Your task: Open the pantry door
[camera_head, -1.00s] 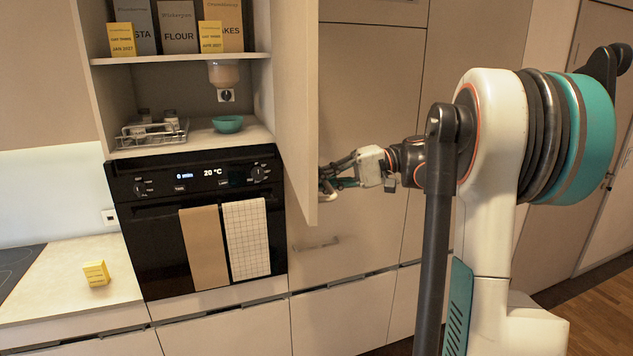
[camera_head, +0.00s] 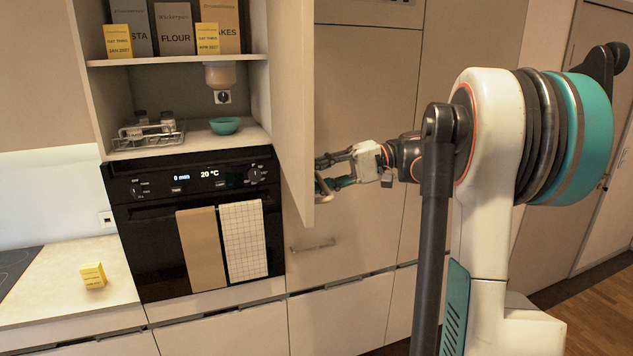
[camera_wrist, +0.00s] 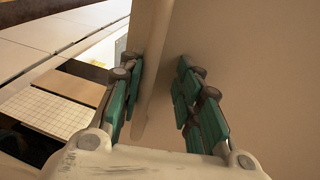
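The pantry door (camera_head: 293,115) is a tall beige panel standing swung out, edge-on, at the right side of the open shelves in the head view. My gripper (camera_head: 322,175) is at the right of the door's near edge, low on the panel; its fingertips are partly hidden by the door. In the wrist view, the door (camera_wrist: 157,70) rises between the two spread fingers of my gripper (camera_wrist: 160,95). The left finger is close to the door's edge. The right finger is beside the broad face with a visible gap. I cannot tell whether either finger touches the door.
The shelves hold boxes (camera_head: 174,28), a teal bowl (camera_head: 224,126) and a wire rack (camera_head: 148,134). A black oven (camera_head: 200,190) with two towels (camera_head: 243,240) is below. A yellow box (camera_head: 93,276) is on the counter. Flat cabinet fronts (camera_head: 365,120) stand behind my gripper.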

